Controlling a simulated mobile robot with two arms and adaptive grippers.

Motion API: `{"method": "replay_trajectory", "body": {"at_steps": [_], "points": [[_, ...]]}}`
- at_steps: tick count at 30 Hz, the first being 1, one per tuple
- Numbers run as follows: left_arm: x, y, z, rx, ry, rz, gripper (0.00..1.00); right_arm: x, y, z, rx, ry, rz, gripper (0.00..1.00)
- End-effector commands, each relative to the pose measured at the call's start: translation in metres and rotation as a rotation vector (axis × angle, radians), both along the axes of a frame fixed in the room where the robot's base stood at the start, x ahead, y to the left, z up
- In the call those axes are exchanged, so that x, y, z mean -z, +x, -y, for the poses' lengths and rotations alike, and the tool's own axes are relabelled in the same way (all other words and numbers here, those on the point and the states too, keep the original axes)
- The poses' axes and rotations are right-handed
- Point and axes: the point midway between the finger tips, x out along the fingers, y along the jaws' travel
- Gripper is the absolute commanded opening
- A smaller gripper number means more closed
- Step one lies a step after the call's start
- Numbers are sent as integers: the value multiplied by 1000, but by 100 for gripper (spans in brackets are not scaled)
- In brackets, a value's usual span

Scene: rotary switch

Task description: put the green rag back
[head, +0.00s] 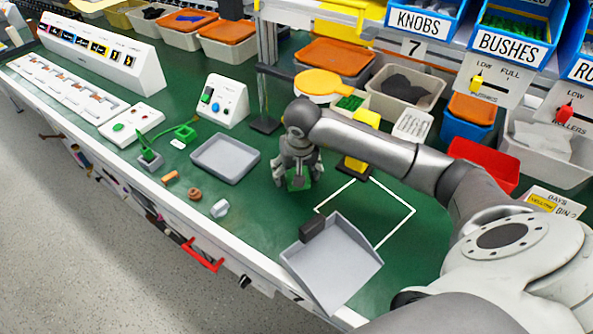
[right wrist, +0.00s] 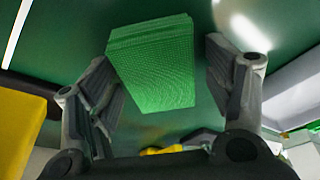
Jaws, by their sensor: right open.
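The green rag (head: 297,184) is a folded, square stack on the green bench top, mostly hidden under my right gripper in the head view. In the right wrist view the rag (right wrist: 152,65) lies between the two fingers, closer to the left one. My right gripper (head: 298,178) points down over it with its fingers spread. The right wrist view shows the open fingers (right wrist: 160,80), with a clear gap between the rag and the right finger. My left gripper is not in view.
A white outlined square (head: 399,226) is right of my gripper. A grey tray (head: 222,172) stands to the left, and a grey dustpan-like tray (head: 340,275) overlaps the front edge. Bins (head: 472,160) line the back.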

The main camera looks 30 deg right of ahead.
Motion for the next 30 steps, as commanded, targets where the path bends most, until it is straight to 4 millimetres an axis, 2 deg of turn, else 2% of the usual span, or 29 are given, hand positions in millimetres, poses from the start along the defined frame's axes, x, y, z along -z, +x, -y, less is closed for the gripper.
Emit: {"method": "replay_trajectory", "body": {"at_steps": [7,8,18,21,25,30], "points": [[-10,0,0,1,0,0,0,-11,0,-1,-1,1,2,74],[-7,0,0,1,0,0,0,-15,0,-1,-1,1,6,74],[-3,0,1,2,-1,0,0,-86,-19,-8,-1,0,7,74],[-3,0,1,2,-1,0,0,-103,-23,-10,-1,0,5,74],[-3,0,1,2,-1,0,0,-116,-28,-12,1,0,4,74],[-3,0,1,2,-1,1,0,-122,-30,-12,0,0,1,74]]}}
